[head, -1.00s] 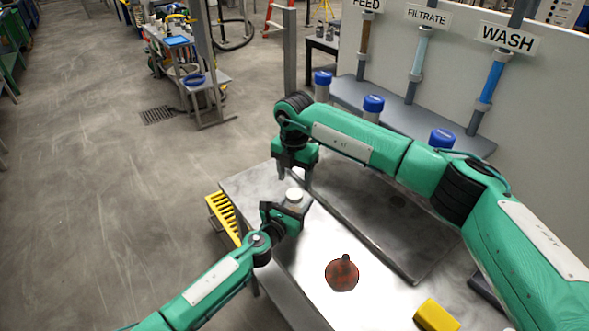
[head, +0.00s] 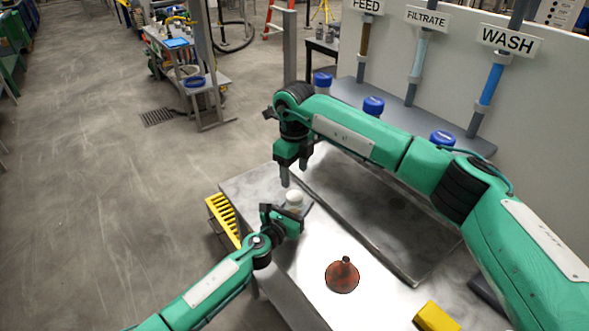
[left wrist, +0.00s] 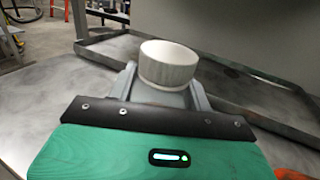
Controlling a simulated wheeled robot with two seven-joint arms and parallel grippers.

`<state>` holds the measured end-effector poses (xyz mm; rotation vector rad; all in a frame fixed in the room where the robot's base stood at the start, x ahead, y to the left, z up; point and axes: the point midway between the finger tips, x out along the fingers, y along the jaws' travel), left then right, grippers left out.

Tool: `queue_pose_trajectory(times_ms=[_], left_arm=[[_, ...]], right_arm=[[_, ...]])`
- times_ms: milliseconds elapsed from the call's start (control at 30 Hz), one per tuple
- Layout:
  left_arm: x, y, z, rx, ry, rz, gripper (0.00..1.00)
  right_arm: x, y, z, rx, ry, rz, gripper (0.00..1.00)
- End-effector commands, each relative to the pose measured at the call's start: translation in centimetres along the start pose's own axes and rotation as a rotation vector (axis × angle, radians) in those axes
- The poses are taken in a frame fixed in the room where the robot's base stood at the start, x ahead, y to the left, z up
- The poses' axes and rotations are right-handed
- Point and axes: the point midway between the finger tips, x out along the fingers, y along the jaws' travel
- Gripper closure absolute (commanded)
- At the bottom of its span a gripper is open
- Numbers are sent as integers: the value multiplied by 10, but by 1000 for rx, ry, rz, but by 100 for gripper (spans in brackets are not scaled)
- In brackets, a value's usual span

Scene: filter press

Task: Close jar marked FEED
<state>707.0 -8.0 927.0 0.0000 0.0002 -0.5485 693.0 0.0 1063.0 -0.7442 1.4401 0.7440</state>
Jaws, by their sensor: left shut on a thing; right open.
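My left gripper (head: 290,214) is shut on a small white-topped jar (head: 294,197) over the metal table. On the back shelf a blue-capped jar (head: 322,78) stands near the FEED sign (head: 367,5). Other blue-capped jars stand near FILTRATE (head: 373,104) and WASH (head: 442,138).
A brown funnel-shaped thing (head: 342,276) and a yellow block (head: 436,315) lie on the table (head: 300,295). A shallow grey tray (head: 425,265) fills its back part under my right arm. A yellow rack (head: 222,216) is at the left edge.

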Motion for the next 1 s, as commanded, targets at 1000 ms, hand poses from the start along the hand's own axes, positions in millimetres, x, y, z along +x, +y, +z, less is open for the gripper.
queue_pose_trajectory(times_ms=[1000], left_arm=[[0,0,0,0,0,0,100]], right_arm=[[63,0,0,-67,1,2,40]])
